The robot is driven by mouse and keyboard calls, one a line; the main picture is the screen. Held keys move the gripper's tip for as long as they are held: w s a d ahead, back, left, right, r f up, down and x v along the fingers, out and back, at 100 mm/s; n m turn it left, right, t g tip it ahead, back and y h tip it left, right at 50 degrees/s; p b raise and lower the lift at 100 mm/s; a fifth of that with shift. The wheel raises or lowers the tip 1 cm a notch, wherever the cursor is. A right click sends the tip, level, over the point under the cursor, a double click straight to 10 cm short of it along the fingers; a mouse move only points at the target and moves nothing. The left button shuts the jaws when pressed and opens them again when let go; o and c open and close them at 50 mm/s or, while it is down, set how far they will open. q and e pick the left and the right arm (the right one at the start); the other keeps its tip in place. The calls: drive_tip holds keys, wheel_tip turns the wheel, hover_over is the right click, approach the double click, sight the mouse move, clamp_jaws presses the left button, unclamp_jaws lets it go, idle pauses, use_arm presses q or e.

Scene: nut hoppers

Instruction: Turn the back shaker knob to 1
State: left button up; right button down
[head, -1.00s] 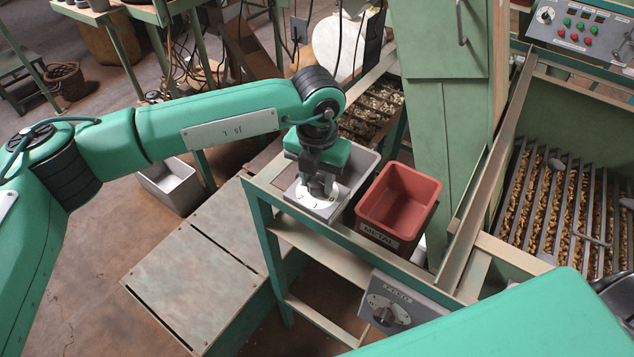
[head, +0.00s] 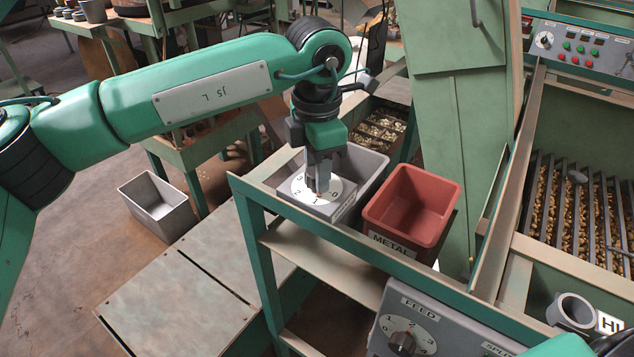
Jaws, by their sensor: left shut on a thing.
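The back shaker knob sits on a white round dial (head: 297,188) marked 0, 1, 2 and 3, on top of a grey box (head: 345,205) at the rear of the green frame. My left gripper (head: 319,186) points down over the dial's middle and is shut on the knob. The fingers hide most of the knob. A small reddish mark shows by the fingertips on the side of the 1, but I cannot read the exact setting. My right gripper is not clearly visible; only parts of my right arm show at the lower right corner.
A red METAL bin (head: 412,212) stands right of the dial, with a grey bin (head: 363,167) behind the dial. A FEED knob (head: 402,343) is on the front panel. A nut hopper with slats (head: 548,205) lies at right. A green cabinet (head: 455,130) rises behind.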

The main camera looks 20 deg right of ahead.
use_arm(q)
drive_tip(key=shift+m+b, duration=0.7)
drive_tip(key=shift+m, duration=0.2)
use_arm(e)
wheel_tip(320, 180, down, 2)
drive_tip(key=shift+f, duration=0.1)
drive_tip(key=shift+d, duration=0.15)
drive_tip(key=shift+w, duration=0.1)
use_arm(q)
drive_tip(key=o, duration=1)
wheel_tip(320, 180, up, 14)
drive_tip(key=b, duration=0.2)
use_arm(e)
drive_tip(key=shift+w+f, duration=0.25)
drive_tip(key=shift+w, duration=0.25)
drive_tip(key=shift+w+f, duration=0.2)
drive_tip(key=shift+w, duration=0.3)
